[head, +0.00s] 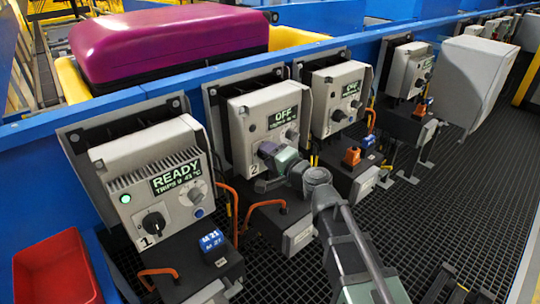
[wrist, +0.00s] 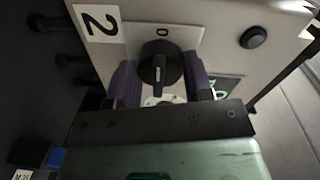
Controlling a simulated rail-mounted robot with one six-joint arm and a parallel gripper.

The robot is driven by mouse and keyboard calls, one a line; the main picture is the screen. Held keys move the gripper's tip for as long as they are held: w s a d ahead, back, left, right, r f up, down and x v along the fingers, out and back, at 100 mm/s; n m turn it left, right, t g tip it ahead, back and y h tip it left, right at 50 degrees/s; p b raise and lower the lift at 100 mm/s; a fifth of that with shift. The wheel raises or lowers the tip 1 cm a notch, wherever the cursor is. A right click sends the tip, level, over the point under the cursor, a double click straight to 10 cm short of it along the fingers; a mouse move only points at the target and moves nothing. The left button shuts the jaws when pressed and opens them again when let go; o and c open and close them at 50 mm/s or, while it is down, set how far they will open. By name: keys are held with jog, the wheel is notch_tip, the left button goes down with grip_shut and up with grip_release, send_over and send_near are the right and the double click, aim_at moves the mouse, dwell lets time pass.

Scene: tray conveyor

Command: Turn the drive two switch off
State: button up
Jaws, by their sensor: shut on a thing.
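The drive two box (head: 247,118) is grey, carries the number 2, and its display (head: 282,118) reads OFF. Its black rotary switch (wrist: 160,66) shows in the wrist view, below a 0 mark (wrist: 162,32). The handle's white line runs roughly along the direction of the 0. My gripper (head: 272,153) is at the front of this box, and its purple fingers stand on either side of the switch, shut on it. In the head view my gripper hides most of the switch.
To the left, the drive one box (head: 110,160) shows READY with a lit green lamp (head: 125,198). More drive boxes, like the third (head: 325,80), stand to the right. Orange handles (head: 160,272) stick out below. A red bin (head: 55,275) sits at lower left. The grating floor (head: 450,190) is open at right.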

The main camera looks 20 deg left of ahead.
dwell(0.4)
jog(key=o, duration=0.9)
jog(key=v, duration=1.1)
jog(key=shift+w+p, duration=0.1)
jog(key=shift+p, duration=0.3)
